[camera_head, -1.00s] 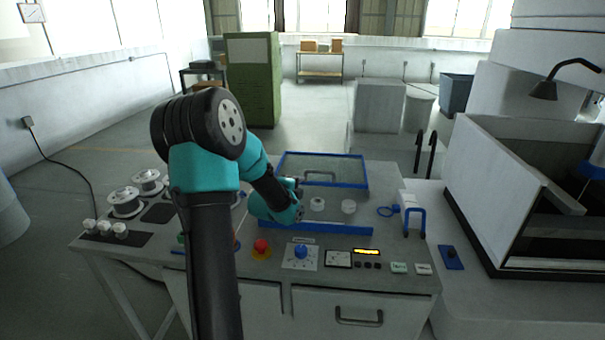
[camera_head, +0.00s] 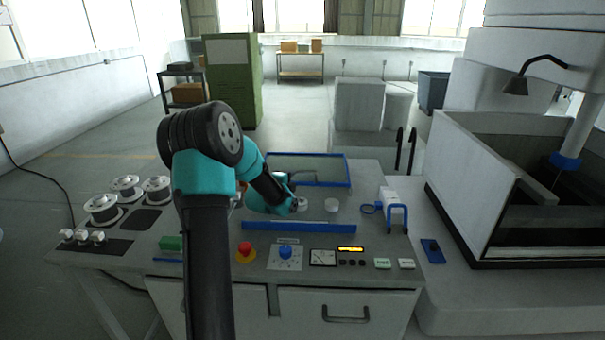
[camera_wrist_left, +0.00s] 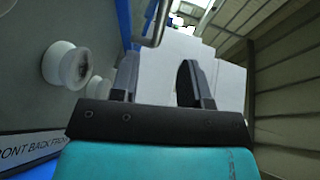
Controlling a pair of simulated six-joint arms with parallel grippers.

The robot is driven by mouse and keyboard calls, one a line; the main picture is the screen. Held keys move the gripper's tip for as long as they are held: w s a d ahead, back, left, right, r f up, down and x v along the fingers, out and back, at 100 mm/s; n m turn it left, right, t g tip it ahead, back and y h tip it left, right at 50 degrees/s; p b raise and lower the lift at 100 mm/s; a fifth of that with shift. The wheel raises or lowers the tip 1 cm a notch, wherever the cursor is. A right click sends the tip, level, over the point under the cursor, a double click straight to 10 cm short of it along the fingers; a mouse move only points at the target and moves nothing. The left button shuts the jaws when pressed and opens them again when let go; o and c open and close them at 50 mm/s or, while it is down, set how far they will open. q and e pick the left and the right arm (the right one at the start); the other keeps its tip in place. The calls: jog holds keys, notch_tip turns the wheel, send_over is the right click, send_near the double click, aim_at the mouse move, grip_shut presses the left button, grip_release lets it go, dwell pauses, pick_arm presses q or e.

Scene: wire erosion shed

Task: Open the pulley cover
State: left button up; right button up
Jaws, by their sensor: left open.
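The pulley cover (camera_head: 349,170) is a clear pane in a blue frame at the back of the bench. It appears raised behind two white pulleys; its exact angle is unclear. Its grey bar handle (camera_head: 306,177) faces me and also shows at the top of the wrist view (camera_wrist_left: 154,28). My left gripper (camera_wrist_left: 160,78) is open and empty, its fingers apart and clear of the handle. In the head view my wrist hides most of this gripper, just in front of the cover. White pulleys (camera_head: 332,205) (camera_wrist_left: 66,65) stand beside it. My right gripper is out of view.
A blue bar (camera_head: 300,226) edges the pulley area in front. A red button (camera_head: 245,249), blue knob (camera_head: 285,252) and meter line the panel. Wire spools (camera_head: 102,208) stand left.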

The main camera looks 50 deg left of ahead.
aim_at(302, 173)
pick_arm(q)
jog(key=x, duration=1)
jog(key=shift+w, duration=0.35)
jog(key=shift+c, duration=0.3)
grip_shut()
jog(key=shift+a, duration=0.1)
